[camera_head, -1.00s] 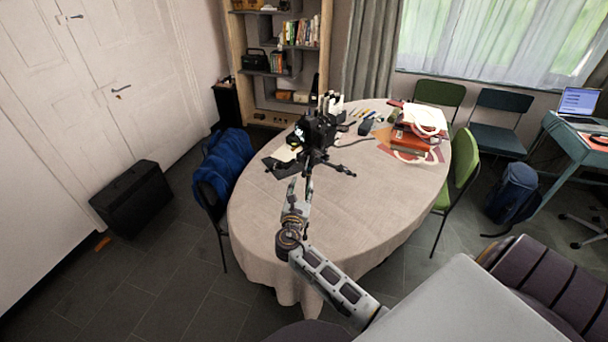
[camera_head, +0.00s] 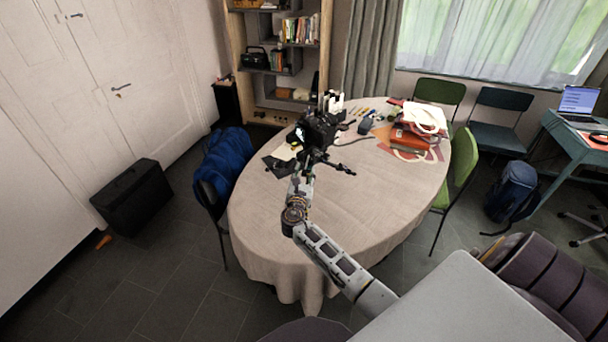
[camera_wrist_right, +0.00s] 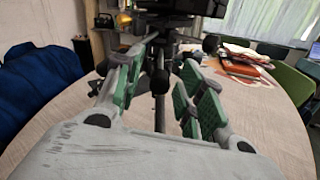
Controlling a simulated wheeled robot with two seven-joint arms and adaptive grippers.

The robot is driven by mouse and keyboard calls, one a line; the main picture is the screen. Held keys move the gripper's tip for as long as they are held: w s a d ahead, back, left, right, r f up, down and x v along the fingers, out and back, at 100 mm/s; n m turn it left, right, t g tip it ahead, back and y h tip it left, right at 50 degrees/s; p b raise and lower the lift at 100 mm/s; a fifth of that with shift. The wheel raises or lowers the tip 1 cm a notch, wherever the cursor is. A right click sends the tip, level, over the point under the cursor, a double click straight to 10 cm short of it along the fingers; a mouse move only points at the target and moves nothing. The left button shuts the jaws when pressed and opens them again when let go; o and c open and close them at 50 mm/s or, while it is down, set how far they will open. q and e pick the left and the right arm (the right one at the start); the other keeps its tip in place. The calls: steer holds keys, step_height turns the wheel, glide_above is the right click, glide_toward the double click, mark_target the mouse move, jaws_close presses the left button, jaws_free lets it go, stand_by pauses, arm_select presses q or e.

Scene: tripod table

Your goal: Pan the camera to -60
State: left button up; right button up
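A black camera (camera_head: 318,130) stands on a small black tripod (camera_head: 340,168) on the table. In the right wrist view the dark camera body (camera_wrist_right: 180,6) is cut off by the top edge. A black stem with a rounded knob (camera_wrist_right: 160,82) hangs below it. My right gripper (camera_wrist_right: 162,72) has its green-padded fingers apart, one on each side of this stem, with gaps visible. In the head view my right gripper (camera_head: 303,168) is just below the camera and partly hides the tripod. My left gripper is not in view.
The oval table (camera_head: 290,240) has a pale cloth, bare toward the front. Red books (camera_head: 413,137) and a white bag (camera_head: 424,116) lie at its right. A blue jacket (camera_head: 225,160) hangs on a chair at left. Green chairs (camera_head: 461,165) stand at the right.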

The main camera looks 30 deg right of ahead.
jaws_close()
stand_by(0.5)
